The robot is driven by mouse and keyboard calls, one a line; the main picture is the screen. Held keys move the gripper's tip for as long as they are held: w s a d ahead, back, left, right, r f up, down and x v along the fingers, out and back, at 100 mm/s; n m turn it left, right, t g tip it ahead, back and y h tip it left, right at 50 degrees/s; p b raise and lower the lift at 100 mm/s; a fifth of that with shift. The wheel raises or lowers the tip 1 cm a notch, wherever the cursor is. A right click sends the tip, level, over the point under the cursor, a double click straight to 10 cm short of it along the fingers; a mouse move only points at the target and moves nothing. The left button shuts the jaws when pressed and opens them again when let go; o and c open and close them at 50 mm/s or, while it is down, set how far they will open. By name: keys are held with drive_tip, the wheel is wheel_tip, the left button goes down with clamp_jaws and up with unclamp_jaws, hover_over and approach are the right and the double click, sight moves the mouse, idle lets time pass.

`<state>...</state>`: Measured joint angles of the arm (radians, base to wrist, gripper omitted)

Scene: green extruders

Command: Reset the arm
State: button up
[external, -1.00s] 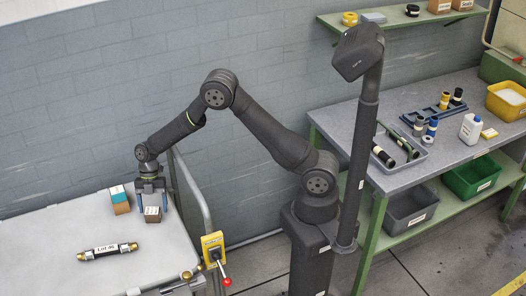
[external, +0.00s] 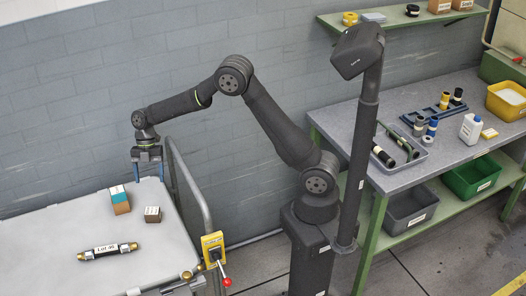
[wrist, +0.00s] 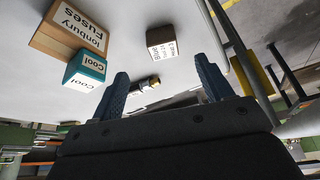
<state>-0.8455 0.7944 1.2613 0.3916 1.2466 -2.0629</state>
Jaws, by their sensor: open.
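My gripper (external: 149,168) is open and empty, with its blue fingers pointing down above the far side of the white table (external: 40,225). In the wrist view, the two blue fingers of my gripper (wrist: 163,90) stand wide apart with nothing between them. A small brown box (external: 152,214) with a white label sits on the table below and apart from the gripper; it also shows in the wrist view (wrist: 162,43).
A labelled dark cylinder with brass ends (external: 105,251) lies nearer. A grey rail (external: 190,190) borders the table's right side. A workbench (external: 400,170) stands further right.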

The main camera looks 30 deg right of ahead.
sight(152, 208)
drive_tip(key=shift+r, duration=0.25)
drive_tip(key=x, duration=1.2)
drive_tip(key=shift+d+f, duration=0.1)
drive_tip(key=shift+f, duration=0.05)
wheel_tip(152, 208, up, 2)
drive_tip(key=shift+r, duration=0.95)
